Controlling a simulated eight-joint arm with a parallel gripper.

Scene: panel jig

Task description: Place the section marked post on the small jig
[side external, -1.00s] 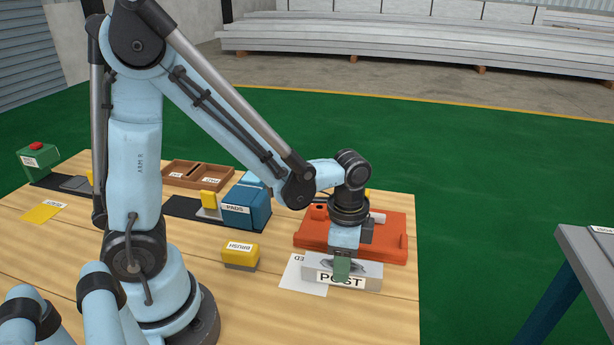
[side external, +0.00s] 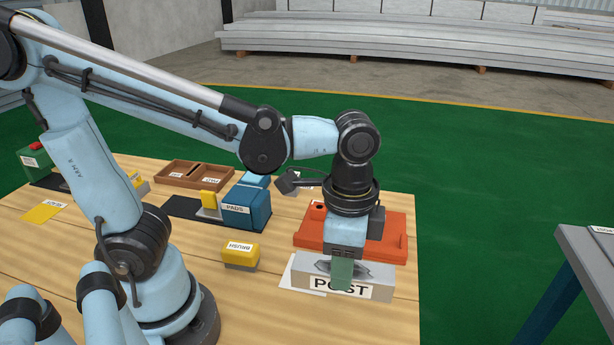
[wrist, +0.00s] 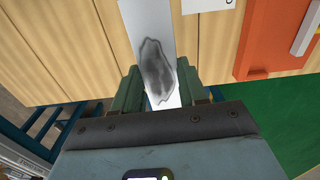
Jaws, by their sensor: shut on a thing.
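The section marked POST (side external: 378,271) is a grey-white block with a dark smudge on its upper face and a label on its front side. My gripper (side external: 342,274) is shut on it, with green fingers across its sides. In the wrist view the section (wrist: 152,55) lies between the green fingers (wrist: 158,88), its smudged face towards the camera. It appears lifted above the table. The orange jig (side external: 392,233) lies flat on the table behind it, partly hidden by my gripper; it also shows in the wrist view (wrist: 270,40).
A white paper (side external: 296,280) lies below and left of the section. A grey bench (side external: 595,255) stands apart at right, beyond green floor.

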